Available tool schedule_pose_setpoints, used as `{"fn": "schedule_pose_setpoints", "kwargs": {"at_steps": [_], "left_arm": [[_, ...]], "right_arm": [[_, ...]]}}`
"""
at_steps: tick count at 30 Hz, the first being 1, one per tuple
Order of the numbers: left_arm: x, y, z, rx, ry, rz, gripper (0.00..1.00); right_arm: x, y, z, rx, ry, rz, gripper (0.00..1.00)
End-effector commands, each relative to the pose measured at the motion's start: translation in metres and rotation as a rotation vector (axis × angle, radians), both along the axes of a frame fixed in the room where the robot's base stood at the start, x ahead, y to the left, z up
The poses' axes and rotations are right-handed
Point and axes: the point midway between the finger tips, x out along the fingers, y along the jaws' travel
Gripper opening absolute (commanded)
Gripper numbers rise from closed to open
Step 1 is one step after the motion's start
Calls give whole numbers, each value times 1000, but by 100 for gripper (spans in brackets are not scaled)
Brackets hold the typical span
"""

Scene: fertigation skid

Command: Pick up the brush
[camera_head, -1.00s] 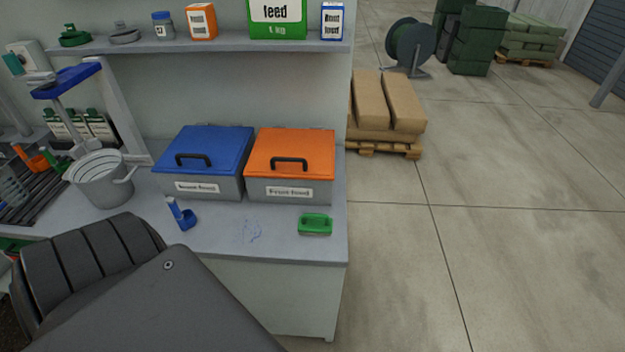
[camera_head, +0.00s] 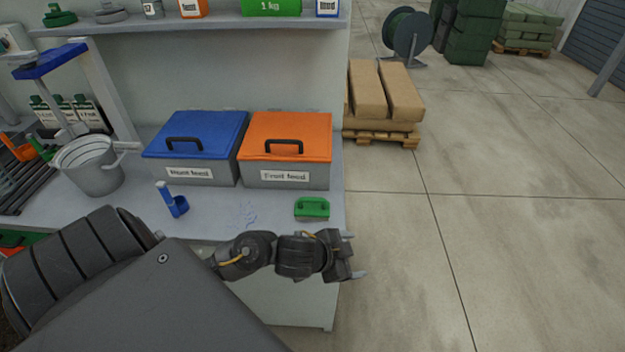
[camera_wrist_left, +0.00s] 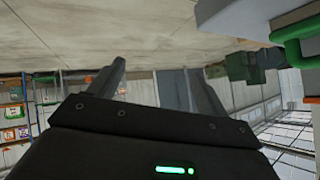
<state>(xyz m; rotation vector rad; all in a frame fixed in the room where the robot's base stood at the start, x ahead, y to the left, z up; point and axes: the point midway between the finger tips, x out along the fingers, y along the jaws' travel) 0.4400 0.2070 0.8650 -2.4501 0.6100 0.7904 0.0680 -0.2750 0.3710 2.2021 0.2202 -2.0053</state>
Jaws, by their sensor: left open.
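The brush (camera_head: 312,208) is a small green block with a handle, lying on the grey bench near its front right corner. My left gripper (camera_head: 355,256) is open and empty, just beyond the bench's right edge, lower and to the right of the brush in the head view. Its fingers point right, away from the brush. In the left wrist view the two open fingers (camera_wrist_left: 155,88) have nothing between them. A green curved handle, apparently the brush (camera_wrist_left: 300,38), shows at that view's upper right. My right gripper is not in view.
A blue-lidded bin (camera_head: 196,140) and an orange-lidded bin (camera_head: 287,132) stand behind the brush. A blue scoop (camera_head: 174,202) and a metal bucket (camera_head: 88,165) are to the left. A shelf (camera_head: 200,27) runs above. Open floor (camera_head: 480,210) lies right of the bench.

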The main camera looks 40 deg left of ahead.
Motion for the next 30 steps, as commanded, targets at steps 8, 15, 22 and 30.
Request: {"fn": "schedule_pose_setpoints", "kwargs": {"at_steps": [8, 15, 22, 30], "left_arm": [[42, 21, 27, 78, -29, -243, 77], [54, 115, 53, 190, 179, -307, 77], [39, 188, 78, 220, 367, -211, 77], [36, 197, 77, 218, 402, -190, 77]], "right_arm": [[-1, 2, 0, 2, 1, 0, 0], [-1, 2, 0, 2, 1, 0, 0], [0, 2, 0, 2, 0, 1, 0], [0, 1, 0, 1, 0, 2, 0]]}}
